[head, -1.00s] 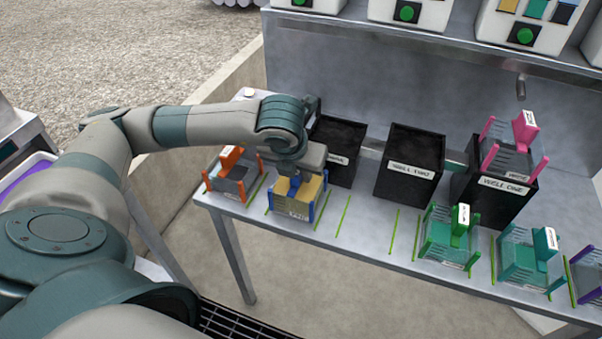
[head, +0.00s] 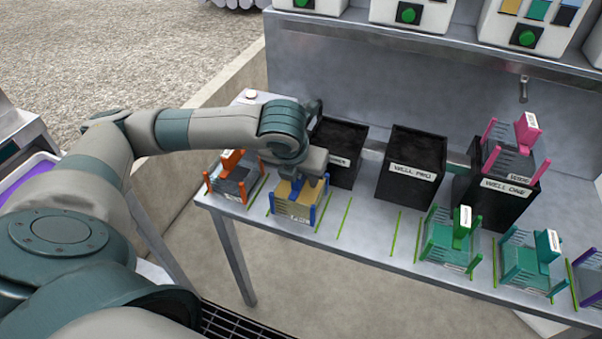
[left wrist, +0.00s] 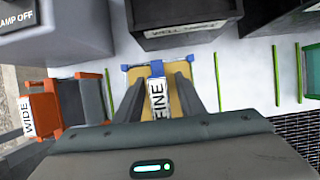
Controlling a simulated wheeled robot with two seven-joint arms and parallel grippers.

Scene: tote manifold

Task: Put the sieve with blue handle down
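The sieve with the blue handle (head: 296,208) has a tan mesh body and blue corner posts. It stands on the table's front part between green lines, with its handle mostly hidden by my gripper in the head view. In the left wrist view the sieve (left wrist: 178,104) shows a handle labelled FINE. My left gripper (left wrist: 160,78) is right above the sieve, its fingers apart on either side of the handle with a gap visible at each side. It also shows in the head view (head: 312,178), where the fingertips are hard to make out. My right gripper is not in view.
An orange sieve (head: 233,180) stands close on the left. Black wells (head: 410,178) stand behind; a pink sieve (head: 512,155) sits on well one. Green (head: 450,246) and teal (head: 530,268) sieves stand to the right. The table (head: 372,225) between the blue and green sieves is clear.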

